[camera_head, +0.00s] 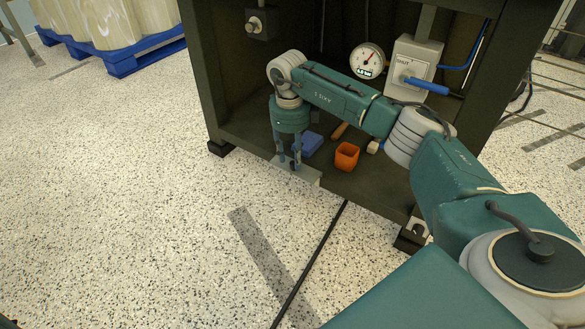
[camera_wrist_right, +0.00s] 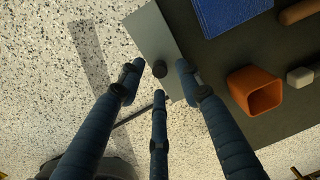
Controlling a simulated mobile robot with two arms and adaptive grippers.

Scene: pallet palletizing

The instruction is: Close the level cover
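A flat light-grey plate (camera_head: 310,176), which may be the level cover, lies at the front edge of the dark cabinet floor and juts out over the speckled floor. It also shows in the right wrist view (camera_wrist_right: 158,32). My right gripper (camera_head: 289,160) points down just above this plate. I cannot tell whether a fingertip touches the plate. The fingers and palm hide part of the plate in the head view. My left gripper is not in view.
A blue block (camera_head: 312,143), an orange cup (camera_head: 346,156) and small brown and white items lie beside the gripper. Behind the arm are a gauge (camera_head: 368,60) and a grey box with a blue lever (camera_head: 427,86). Cabinet posts flank the opening.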

